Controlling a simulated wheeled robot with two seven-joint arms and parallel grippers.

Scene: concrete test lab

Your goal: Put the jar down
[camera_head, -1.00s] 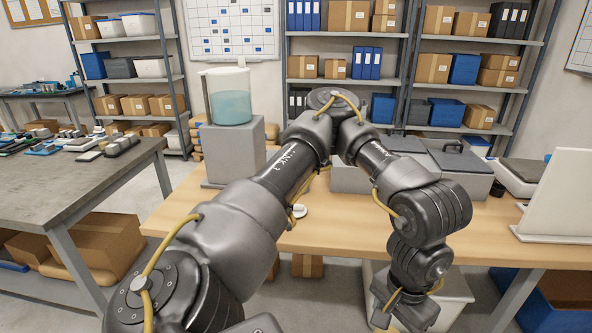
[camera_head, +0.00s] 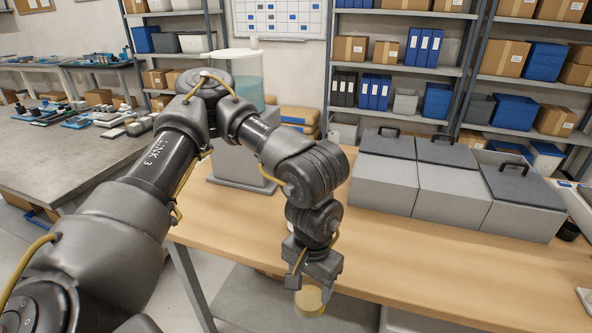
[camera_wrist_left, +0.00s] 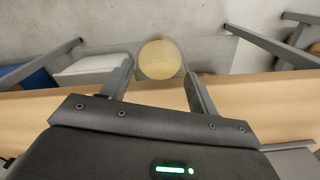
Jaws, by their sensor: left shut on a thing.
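The jar (camera_head: 311,300) is pale yellow and looks round. My left gripper (camera_head: 308,286) points down and is shut around it, partly hiding its top. In the left wrist view the jar (camera_wrist_left: 160,60) shows as a round yellowish disc between the two fingers, with floor behind it. In that view the wooden table's edge runs below the disc. In the head view the jar appears at the table's front edge, apart from the tabletop's clear middle. My right gripper is not in view.
The wooden table (camera_head: 400,270) has a broad clear area. Grey bins (camera_head: 455,190) with dark lids stand along its back right. A clear tank of bluish liquid (camera_head: 249,90) stands on a grey block, partly behind my arm. A grey worktable (camera_head: 40,160) with small items is at left.

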